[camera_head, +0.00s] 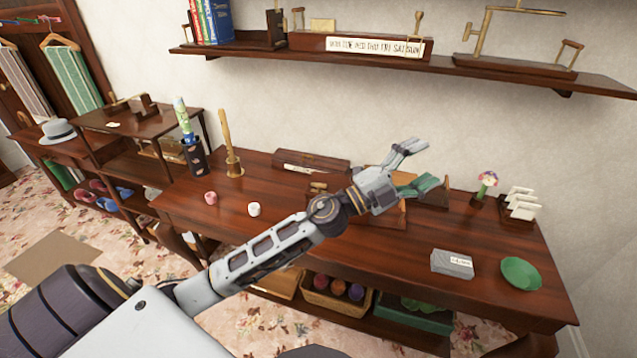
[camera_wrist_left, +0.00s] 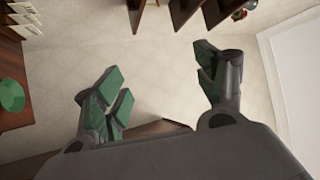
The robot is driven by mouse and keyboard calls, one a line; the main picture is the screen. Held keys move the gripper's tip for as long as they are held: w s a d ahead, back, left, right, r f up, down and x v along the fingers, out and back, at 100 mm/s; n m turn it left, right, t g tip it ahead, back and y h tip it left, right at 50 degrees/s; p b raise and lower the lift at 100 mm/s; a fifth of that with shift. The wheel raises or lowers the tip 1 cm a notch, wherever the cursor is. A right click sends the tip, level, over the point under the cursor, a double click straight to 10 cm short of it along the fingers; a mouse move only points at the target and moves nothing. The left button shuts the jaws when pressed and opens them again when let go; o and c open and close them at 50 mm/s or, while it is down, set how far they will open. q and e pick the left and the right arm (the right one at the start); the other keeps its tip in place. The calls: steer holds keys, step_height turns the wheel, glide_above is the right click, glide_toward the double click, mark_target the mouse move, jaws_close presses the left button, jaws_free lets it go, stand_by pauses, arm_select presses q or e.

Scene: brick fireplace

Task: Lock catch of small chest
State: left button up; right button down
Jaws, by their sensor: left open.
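My left gripper (camera_head: 424,166) reaches over the table from the left with its fingers spread, and nothing shows between them. In the left wrist view its green-padded fingers (camera_wrist_left: 165,82) are wide apart, against the pale wall. A brown wooden box (camera_head: 432,194) stands behind and below the gripper, partly hidden by it; I cannot tell for sure whether it is the small chest. A small brass-coloured fitting (camera_head: 318,187) shows left of the wrist. A catch cannot be made out clearly. A long dark box (camera_head: 312,161) lies at the table's back. My right gripper is not in view.
The wooden table (camera_head: 330,245) holds a grey labelled box (camera_head: 452,264), a green plate (camera_head: 521,273), a white card rack (camera_head: 522,203) and a mushroom figure (camera_head: 486,184). A wall shelf (camera_head: 480,68) hangs above. The table's front middle is mostly clear.

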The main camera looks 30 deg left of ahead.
arm_select(q)
steer(key=s+d+f+m+g+h, duration=0.25)
steer(key=d+m+g, duration=0.25)
steer(key=m+g, duration=0.5)
steer(key=w+a+f+m+g+y, duration=0.2)
steer(key=a+f+m+g+y, duration=0.1)
steer(key=a+f+y, duration=0.4)
steer(key=w+a+n+y, duration=0.3)
steer(key=a+y, duration=0.8)
steer(key=a, duration=1.5)
steer(key=shift+w+a, duration=0.15)
steer(key=shift+a, duration=0.05)
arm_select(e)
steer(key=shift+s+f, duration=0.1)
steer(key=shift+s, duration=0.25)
arm_select(q)
steer(key=shift+y, duration=0.25)
